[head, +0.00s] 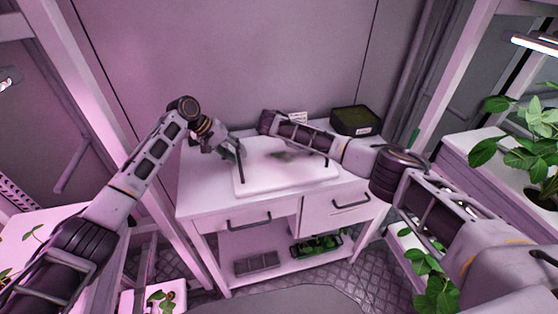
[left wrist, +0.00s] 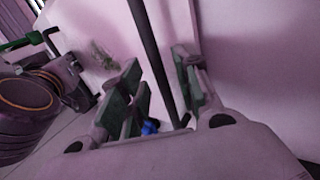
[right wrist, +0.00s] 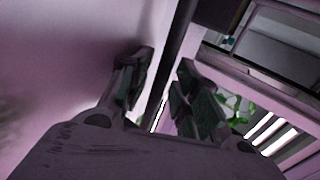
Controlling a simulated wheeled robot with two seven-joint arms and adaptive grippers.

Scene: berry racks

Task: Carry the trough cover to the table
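The trough cover (head: 262,180) is a pale, flat slab lying on the white table (head: 205,197), with a dark smudge near its middle. A dark bar handle stands at its left end, and a short dark piece shows at its right end. My left gripper (head: 236,150) is at the left handle. In the left wrist view, the dark handle (left wrist: 153,55) runs between its parted fingers (left wrist: 160,95). My right gripper is mostly hidden behind its own arm in the head view. In the right wrist view, its parted fingers (right wrist: 160,85) straddle the other dark handle (right wrist: 180,40).
A dark green-topped box (head: 351,121) stands at the table's back right. A lower shelf (head: 285,264) holds a grey tray and a planted tray. Plant racks flank the table, with leafy plants (head: 530,150) at right. A wall closes the back.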

